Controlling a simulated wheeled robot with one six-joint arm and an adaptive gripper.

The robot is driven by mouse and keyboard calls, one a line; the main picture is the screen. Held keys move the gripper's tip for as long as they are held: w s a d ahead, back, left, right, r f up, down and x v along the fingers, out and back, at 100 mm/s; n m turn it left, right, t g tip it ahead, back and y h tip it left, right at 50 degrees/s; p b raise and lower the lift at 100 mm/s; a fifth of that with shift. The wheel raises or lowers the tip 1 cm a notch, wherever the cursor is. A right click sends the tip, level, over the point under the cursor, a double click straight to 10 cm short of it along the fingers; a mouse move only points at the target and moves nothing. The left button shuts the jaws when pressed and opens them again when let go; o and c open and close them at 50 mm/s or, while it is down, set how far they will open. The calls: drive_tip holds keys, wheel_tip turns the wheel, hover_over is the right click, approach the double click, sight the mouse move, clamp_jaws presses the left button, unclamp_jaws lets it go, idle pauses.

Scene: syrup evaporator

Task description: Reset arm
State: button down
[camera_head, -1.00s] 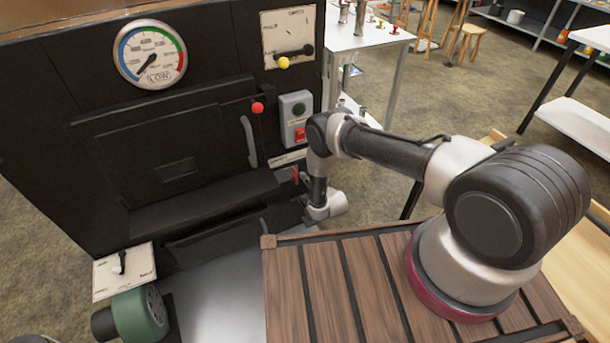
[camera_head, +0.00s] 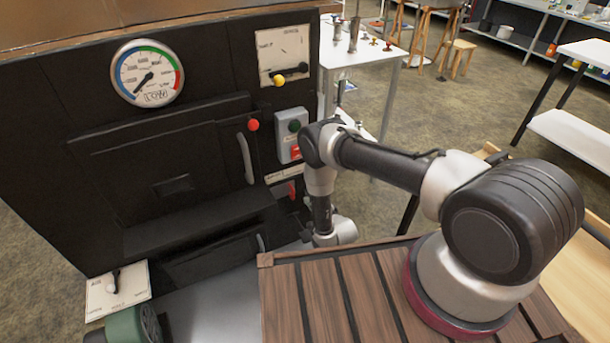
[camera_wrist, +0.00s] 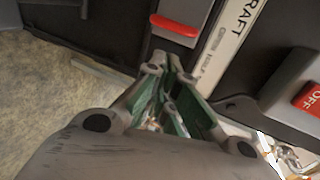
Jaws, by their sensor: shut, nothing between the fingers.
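My gripper (camera_wrist: 165,66) shows in the wrist view with its green-padded fingers together at the tips and nothing between them. Just beyond the fingertips is a red lever handle (camera_wrist: 174,25) on the black panel; I see a gap between them in the picture. A light strip marked DRAFT (camera_wrist: 228,42) runs beside it. A red OFF button (camera_wrist: 310,98) is at the right. In the head view my arm reaches left and folds down at the evaporator front (camera_head: 70,185); the gripper itself is hidden there.
A gauge (camera_head: 148,73), a red knob (camera_head: 252,125), a door handle (camera_head: 245,158) and a grey switch box (camera_head: 284,140) are on the evaporator's front. A white dial plate (camera_head: 118,292) is at lower left. White tables (camera_head: 365,55) stand behind, with open floor between.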

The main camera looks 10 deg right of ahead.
drive_tip(key=s+d+f+n+g+h, duration=0.1)
drive_tip(key=s+d+f+n+g, duration=0.1)
drive_tip(key=s+f+n+g, duration=0.25)
drive_tip(key=s+d+f+n+g+h, duration=0.1)
drive_tip(key=s+d+f+n+g, duration=0.15)
drive_tip(key=s+f, duration=0.4)
wheel_tip(320, 180, up, 3)
drive_tip(key=s+n+g+h, duration=0.2)
drive_tip(key=s+g, duration=0.1)
drive_tip(key=s+d+r+n+g, duration=0.2)
drive_tip(key=r, duration=1.1)
drive_tip(key=s+d+r+n+g+h, duration=0.1)
drive_tip(key=d+r+n+g, duration=0.1)
drive_tip(key=r, duration=1.2)
drive_tip(key=s+d+r+n+g, duration=0.2)
drive_tip(key=d+r+g, duration=0.1)
drive_tip(key=r, duration=1)
drive_tip(key=s+d+r+t, duration=0.2)
drive_tip(key=s+r, duration=0.4)
drive_tip(key=r, duration=0.5)
drive_tip(key=s+d+r+t, duration=0.3)
drive_tip(key=s+r, duration=0.3)
drive_tip(key=r, duration=0.5)
drive_tip(key=s+d+r+t, duration=0.2)
drive_tip(key=s+d+r, duration=0.2)
drive_tip(key=r, duration=0.8)
drive_tip(key=shift+s+d+m+t, duration=0.3)
drive_tip(key=shift+s, duration=0.8)
